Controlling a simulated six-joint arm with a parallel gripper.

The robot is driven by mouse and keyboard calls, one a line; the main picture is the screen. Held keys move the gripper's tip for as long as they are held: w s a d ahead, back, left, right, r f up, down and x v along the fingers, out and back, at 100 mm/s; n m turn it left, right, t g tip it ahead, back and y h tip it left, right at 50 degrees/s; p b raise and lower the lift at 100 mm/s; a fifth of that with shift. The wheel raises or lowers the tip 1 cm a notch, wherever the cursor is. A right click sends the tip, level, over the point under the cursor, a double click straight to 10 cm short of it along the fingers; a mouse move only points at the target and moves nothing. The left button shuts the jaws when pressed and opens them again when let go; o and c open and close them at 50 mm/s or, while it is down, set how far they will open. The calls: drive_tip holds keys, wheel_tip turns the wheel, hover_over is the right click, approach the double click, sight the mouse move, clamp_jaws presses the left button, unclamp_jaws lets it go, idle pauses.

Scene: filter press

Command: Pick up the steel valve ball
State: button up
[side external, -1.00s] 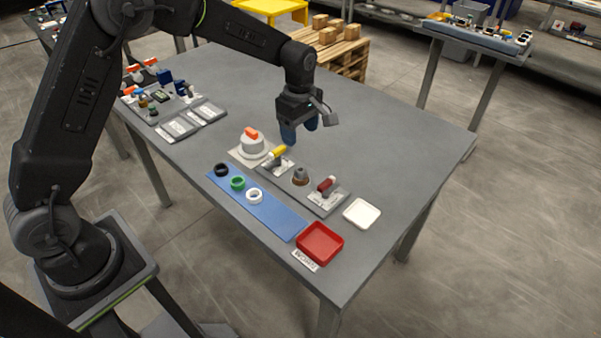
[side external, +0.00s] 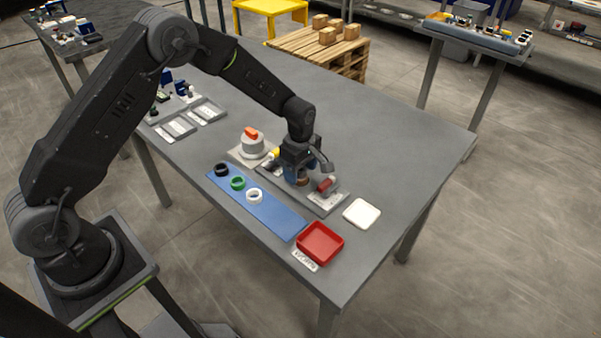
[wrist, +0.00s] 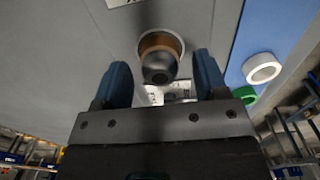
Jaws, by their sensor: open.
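The steel valve ball (wrist: 159,70) is a dark grey rounded piece in the wrist view. It sits at a round copper-brown seat (wrist: 160,44), whose brown side also shows in the side view (side external: 303,182). My gripper (wrist: 161,66) has its two blue fingers apart, one on each side of the ball, with gaps visible. In the side view my gripper (side external: 301,175) is low over the grey fixture plate (side external: 327,207), and it hides the ball there.
A blue mat (side external: 278,217) with rings, a red tray (side external: 320,243) and a white tray (side external: 362,213) lie nearby. The table's right side is clear.

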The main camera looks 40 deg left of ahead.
drive_tip(key=c, duration=1)
drive_tip(key=shift+r, duration=0.5)
drive_tip(key=r, duration=0.2)
drive_tip(key=a+r, duration=0.1)
drive_tip(key=shift+s+r, duration=0.2)
drive_tip(key=shift+r, duration=0.2)
drive_tip(key=s+a+r, duration=0.4)
drive_tip(key=a+r, duration=0.2)
drive_tip(key=a, duration=0.3)
drive_tip(key=s+d+f+m, duration=0.1)
drive_tip(key=s+m, duration=0.1)
drive_tip(key=m, duration=0.4)
drive_tip(key=s+d+f+m, duration=0.1)
drive_tip(key=s+m, duration=0.1)
drive_tip(key=m, duration=0.4)
drive_tip(key=s+d+f+m, duration=0.2)
drive_tip(key=s+m, duration=0.1)
drive_tip(key=m, duration=0.2)
drive_tip(key=shift+m, duration=0.4)
drive_tip(key=w+a+r+n, duration=0.4)
drive_tip(key=w+n, duration=0.2)
drive_tip(key=n, duration=1.1)
drive_tip(key=shift+w+a+n, duration=0.35)
drive_tip(key=shift+n, duration=0.05)
